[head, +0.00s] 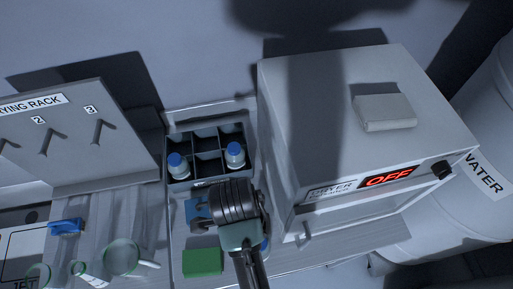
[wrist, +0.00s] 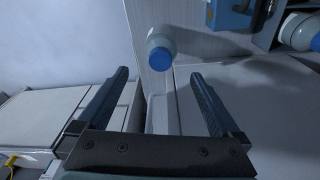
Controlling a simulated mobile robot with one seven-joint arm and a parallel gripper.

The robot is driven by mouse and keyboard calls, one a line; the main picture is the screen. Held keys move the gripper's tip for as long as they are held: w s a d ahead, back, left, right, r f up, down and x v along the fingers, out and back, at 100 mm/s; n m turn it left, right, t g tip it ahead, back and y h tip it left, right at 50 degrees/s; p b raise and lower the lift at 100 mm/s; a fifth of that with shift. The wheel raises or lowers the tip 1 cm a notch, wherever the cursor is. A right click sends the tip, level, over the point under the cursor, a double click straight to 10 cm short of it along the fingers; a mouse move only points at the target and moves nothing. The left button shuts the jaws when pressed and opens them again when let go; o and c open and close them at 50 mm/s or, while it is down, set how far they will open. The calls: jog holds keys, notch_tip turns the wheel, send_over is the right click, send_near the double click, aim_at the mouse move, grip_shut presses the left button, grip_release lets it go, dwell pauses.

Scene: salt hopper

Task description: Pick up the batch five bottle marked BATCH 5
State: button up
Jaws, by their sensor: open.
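In the wrist view, my gripper (wrist: 160,76) is open, with its two dark blue fingers apart and nothing between the pads. A pale bottle with a blue cap (wrist: 160,46) shows just beyond the fingertips, in line with the gap. No marking on it can be read, so I cannot tell whether it is BATCH 5. Another blue-capped bottle (wrist: 302,31) is at the right edge. In the head view, two blue-capped bottles, one left (head: 178,166) and one right (head: 235,155), stand in a grey divided crate (head: 180,185). My arm hides part of the bench in front.
A dryer (head: 300,120) reading OFF stands right of the crate, with a grey block (head: 385,112) on top. A drying rack (head: 75,135) is at left. A green block (head: 202,262) lies on the front bench. A blue object (head: 198,211) sits close beside my arm.

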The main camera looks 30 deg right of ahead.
jog(key=f, duration=0.3)
jog(key=f+b, duration=0.1)
jog(key=f, duration=0.1)
jog(key=shift+s+d+f, duration=0.1)
jog(key=shift+d+f, duration=0.2)
jog(key=shift+s+d+f+p, duration=0.1)
jog(key=shift+f+p, duration=0.1)
jog(key=shift+f, duration=0.2)
jog(key=shift+s+d+f+p, duration=0.1)
jog(key=shift+f+p, duration=0.1)
jog(key=shift+f, duration=0.15)
jog(key=shift+d+f+p, duration=0.15)
jog(key=shift+f+p, duration=0.4)
jog(key=shift+f, duration=1.6)
jog(key=c, duration=1.6)
